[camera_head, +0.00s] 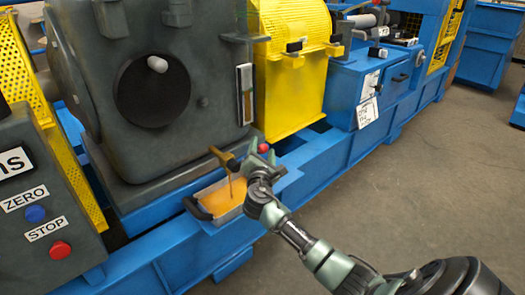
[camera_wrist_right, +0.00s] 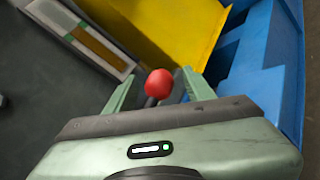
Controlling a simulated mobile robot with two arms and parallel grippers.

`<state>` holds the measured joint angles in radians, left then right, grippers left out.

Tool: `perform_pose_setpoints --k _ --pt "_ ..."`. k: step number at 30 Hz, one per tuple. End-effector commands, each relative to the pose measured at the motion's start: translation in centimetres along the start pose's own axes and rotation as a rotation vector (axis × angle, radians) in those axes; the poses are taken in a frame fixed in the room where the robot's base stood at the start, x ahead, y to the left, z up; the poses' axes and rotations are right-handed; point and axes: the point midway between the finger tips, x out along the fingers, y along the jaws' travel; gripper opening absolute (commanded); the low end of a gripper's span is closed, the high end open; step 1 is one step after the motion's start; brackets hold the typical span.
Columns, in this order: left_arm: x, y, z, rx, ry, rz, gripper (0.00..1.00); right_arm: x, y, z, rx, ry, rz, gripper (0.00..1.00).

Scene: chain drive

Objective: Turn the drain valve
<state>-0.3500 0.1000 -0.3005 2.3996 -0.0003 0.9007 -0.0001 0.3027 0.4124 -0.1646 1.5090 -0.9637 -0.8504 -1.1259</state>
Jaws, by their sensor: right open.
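The drain valve (camera_head: 221,156) is a brass-coloured spout low on the grey gearbox housing. A thin orange stream runs from it into a metal tray (camera_head: 207,214) holding orange liquid. A red knob (camera_head: 264,148) shows just beyond my right gripper (camera_head: 258,160); it looks like the valve's handle end, but the link is hidden by the gripper. In the right wrist view the red knob (camera_wrist_right: 158,84) sits between the two spread fingers of my right gripper (camera_wrist_right: 158,92). The fingers are open, with gaps beside the knob. My left gripper is out of view.
The grey housing (camera_head: 150,140) stands directly left of the valve. A sight glass (camera_head: 245,95) and yellow guard (camera_head: 295,90) are above and behind. The blue frame (camera_head: 320,160) runs under everything. A panel with a red stop button (camera_head: 60,250) is at left. Floor at right is clear.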

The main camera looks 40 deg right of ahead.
Motion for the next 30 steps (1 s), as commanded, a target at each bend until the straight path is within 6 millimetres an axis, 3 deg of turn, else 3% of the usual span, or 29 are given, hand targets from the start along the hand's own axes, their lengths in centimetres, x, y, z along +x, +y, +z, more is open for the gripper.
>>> perform_pose_setpoints --k 1,6,30 --pt "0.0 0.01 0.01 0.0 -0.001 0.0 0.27 -0.01 0.0 0.0 0.0 0.0 0.0 0.45" --pt "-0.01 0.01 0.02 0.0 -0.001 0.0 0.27 -0.03 0.0 -0.01 0.0 0.0 0.0 0.0" --pt "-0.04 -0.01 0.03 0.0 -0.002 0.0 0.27 -0.14 -0.12 -0.32 -0.005 0.005 0.0 0.0"
